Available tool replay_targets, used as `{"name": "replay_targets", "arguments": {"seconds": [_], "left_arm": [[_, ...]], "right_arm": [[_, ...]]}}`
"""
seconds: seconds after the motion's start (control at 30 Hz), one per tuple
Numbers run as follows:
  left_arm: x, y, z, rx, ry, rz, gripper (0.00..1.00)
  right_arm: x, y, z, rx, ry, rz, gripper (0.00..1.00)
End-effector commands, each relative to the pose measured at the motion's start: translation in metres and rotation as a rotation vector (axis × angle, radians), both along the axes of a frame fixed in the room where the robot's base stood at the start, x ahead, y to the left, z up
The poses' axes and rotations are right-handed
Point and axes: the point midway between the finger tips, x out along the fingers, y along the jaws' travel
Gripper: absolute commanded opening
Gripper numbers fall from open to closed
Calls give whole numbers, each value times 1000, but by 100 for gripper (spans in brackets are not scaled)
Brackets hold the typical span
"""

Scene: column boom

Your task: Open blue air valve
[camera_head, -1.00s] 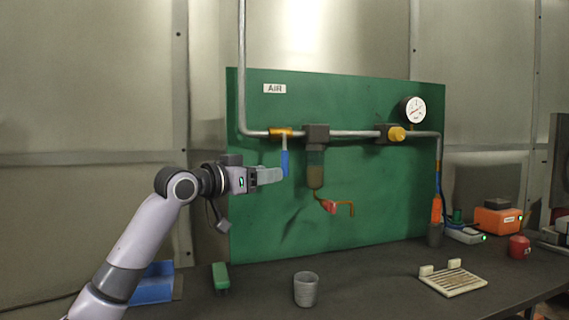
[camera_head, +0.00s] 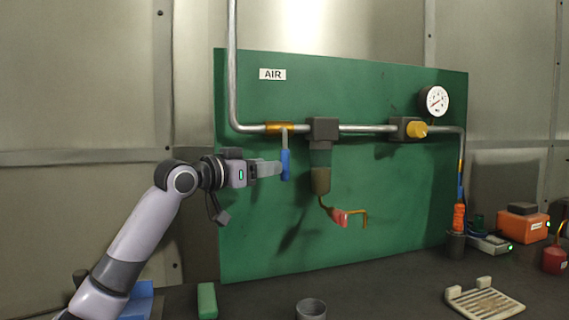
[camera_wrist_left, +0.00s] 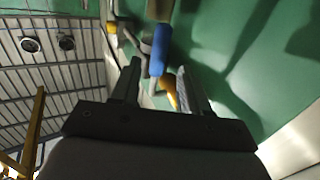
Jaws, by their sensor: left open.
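The blue air valve handle (camera_head: 285,165) hangs straight down from the brass valve body (camera_head: 281,128) on the pipe, left of centre on the green panel. It also shows in the left wrist view (camera_wrist_left: 160,52), just beyond the fingertips and between their lines. My left gripper (camera_head: 279,168) reaches in from the left, its fingertips level with the handle and close beside it. In the left wrist view my left gripper (camera_wrist_left: 158,72) has its two fingers apart with nothing gripped. Whether a finger touches the handle cannot be told. My right gripper does not show.
A filter bowl (camera_head: 320,180) with a red drain valve (camera_head: 341,218) hangs right of the handle. A yellow regulator knob (camera_head: 416,129) and a gauge (camera_head: 435,101) sit farther right. A grey cup (camera_head: 311,309), a green block (camera_head: 207,300) and a slatted tray (camera_head: 484,301) are on the bench.

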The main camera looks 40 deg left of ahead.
Motion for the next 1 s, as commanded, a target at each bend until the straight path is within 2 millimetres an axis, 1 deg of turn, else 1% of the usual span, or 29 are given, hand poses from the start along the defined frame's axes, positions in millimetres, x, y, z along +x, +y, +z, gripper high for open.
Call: {"name": "replay_targets", "arguments": {"seconds": [0.17,0.3,0.5,0.63,0.9,0.93,0.97,1.0], "left_arm": [[19,-1,3,-4,0,-2,45],[39,-1,4,-6,0,-3,45],[60,-1,2,-4,0,-2,45],[67,-1,0,-1,1,-2,45],[68,-1,0,0,1,-1,45],[68,-1,0,0,1,-1,39],[68,-1,0,0,1,-1,29],[68,-1,0,0,1,-1,16]], "right_arm": [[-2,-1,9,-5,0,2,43],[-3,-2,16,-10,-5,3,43],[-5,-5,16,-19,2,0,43],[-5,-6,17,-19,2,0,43],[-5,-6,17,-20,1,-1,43],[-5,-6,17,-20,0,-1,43],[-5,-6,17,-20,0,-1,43],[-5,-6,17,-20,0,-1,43]]}}
